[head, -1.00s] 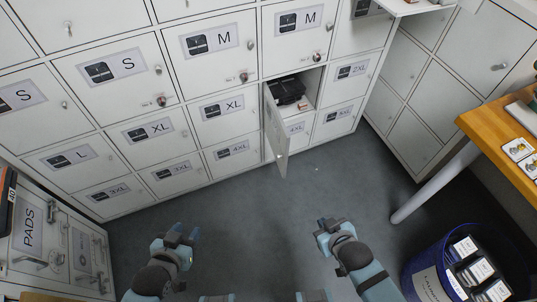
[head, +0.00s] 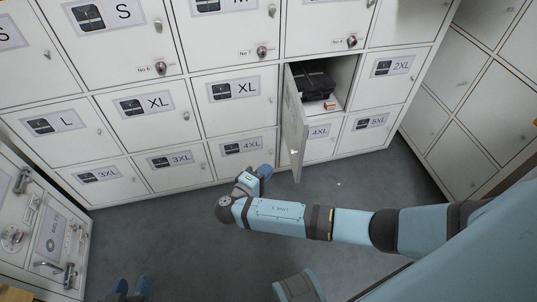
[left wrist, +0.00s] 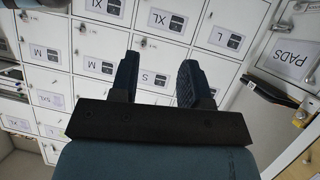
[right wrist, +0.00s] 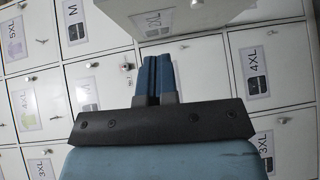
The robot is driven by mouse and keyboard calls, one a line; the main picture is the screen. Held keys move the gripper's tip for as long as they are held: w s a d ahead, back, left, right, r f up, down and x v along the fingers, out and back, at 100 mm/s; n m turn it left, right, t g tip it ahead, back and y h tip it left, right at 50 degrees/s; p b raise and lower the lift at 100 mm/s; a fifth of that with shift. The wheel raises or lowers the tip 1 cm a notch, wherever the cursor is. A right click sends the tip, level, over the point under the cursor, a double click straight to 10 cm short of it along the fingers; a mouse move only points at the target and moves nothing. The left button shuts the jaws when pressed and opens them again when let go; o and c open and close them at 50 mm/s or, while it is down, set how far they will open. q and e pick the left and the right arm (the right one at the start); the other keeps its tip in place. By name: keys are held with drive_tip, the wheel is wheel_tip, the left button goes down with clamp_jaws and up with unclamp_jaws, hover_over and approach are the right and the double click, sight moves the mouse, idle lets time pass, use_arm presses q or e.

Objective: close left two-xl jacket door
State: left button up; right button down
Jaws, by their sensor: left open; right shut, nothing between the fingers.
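The open door (head: 295,122) of a bottom-area locker hangs out from its compartment in the head view, seen nearly edge-on. A dark folded garment (head: 314,84) lies inside the open compartment (head: 345,72). A 2XL-labelled door (right wrist: 160,22) fills the top of the right wrist view, just ahead of the fingertips. My right gripper (head: 262,172) is shut and empty, low and to the left of the open door; its closed fingers also show in the right wrist view (right wrist: 155,66). I cannot tell whether they touch the door. My left gripper (head: 132,286) is open and empty near the bottom edge, also in the left wrist view (left wrist: 158,80).
Closed lockers surround the open one, such as a 4XL door (head: 242,152) below left and a 2XL door (head: 392,66) to the right. Grey floor (head: 180,240) is free before the lockers.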

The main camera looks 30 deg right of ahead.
drive_tip(key=h+b, duration=0.1)
drive_tip(key=b, duration=0.1)
approach(301, 142)
drive_tip(key=w+d, duration=0.2)
drive_tip(key=w, duration=0.2)
drive_tip(key=d, duration=0.3)
drive_tip(key=shift+s+d+f, duration=0.1)
drive_tip(key=shift+s+f, duration=0.05)
drive_tip(key=shift+s+d, duration=0.2)
drive_tip(key=shift+d, duration=0.2)
use_arm(q)
drive_tip(key=r, duration=0.1)
drive_tip(key=d+r+t, duration=0.1)
drive_tip(key=w+r+t+h, duration=0.1)
drive_tip(key=shift+w+d, duration=0.1)
drive_tip(key=shift+d, duration=0.15)
drive_tip(key=shift+r, duration=0.15)
drive_tip(key=shift+w, duration=0.1)
use_arm(e)
drive_tip(key=shift+d, duration=0.15)
